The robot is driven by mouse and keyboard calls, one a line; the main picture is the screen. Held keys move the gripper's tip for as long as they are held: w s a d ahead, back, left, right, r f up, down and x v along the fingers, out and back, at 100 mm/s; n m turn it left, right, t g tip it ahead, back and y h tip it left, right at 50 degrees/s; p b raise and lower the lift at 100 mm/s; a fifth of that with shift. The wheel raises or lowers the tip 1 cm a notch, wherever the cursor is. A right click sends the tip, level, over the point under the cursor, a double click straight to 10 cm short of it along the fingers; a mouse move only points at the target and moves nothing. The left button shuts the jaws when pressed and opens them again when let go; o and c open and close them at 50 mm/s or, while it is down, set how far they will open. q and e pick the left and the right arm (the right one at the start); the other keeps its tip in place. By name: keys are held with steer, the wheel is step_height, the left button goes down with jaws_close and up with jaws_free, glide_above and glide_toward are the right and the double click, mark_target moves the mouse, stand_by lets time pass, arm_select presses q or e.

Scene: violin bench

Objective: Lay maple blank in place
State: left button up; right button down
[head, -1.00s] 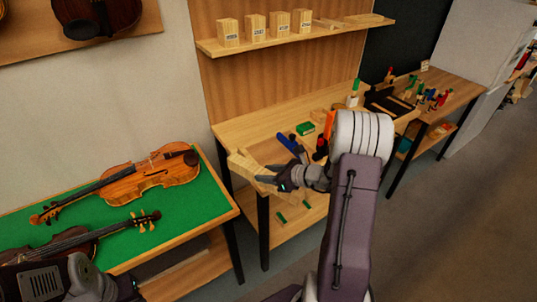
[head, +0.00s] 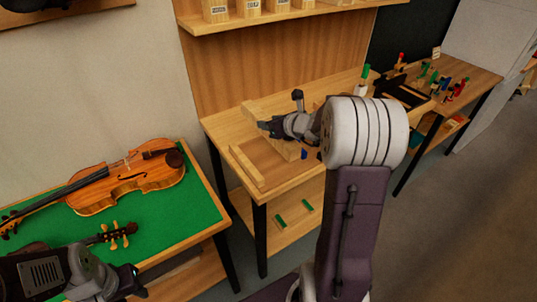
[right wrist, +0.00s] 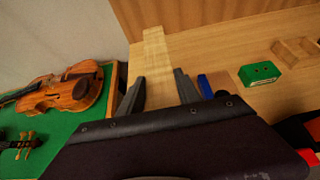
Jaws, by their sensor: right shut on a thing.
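The maple blank (head: 254,110) is a pale, long wooden piece over the left part of the wooden bench (head: 228,127). My right gripper (head: 266,127) is shut on it, and the hand hides part of the blank. In the right wrist view the blank (right wrist: 155,55) runs between the two dark fingers (right wrist: 159,92) and sticks out beyond them. I cannot tell whether its underside touches the bench. My left gripper (head: 130,278) is low at the left of the head view, by the green table; its jaws are unclear.
A pale wooden strip (head: 246,168) lies along the bench's left side, beside a darker brown patch (head: 270,157). A green box (right wrist: 259,73) and a blue item (right wrist: 205,86) lie right of the blank. A violin (head: 135,180) lies on the green table (head: 190,212). A shelf (head: 300,18) hangs above.

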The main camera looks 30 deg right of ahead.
step_height(320, 180, down, 6)
steer(key=shift+w+r+b, duration=0.1)
steer(key=shift+b, duration=0.9)
step_height(320, 180, down, 3)
steer(key=shift+f+b, duration=0.15)
steer(key=shift+b, duration=0.5)
steer(key=shift+d+f, duration=0.1)
steer(key=shift+f, duration=0.2)
steer(key=shift+f, duration=0.1)
steer(key=c, duration=0.8)
jaws_free()
steer(key=shift+c, duration=0.2)
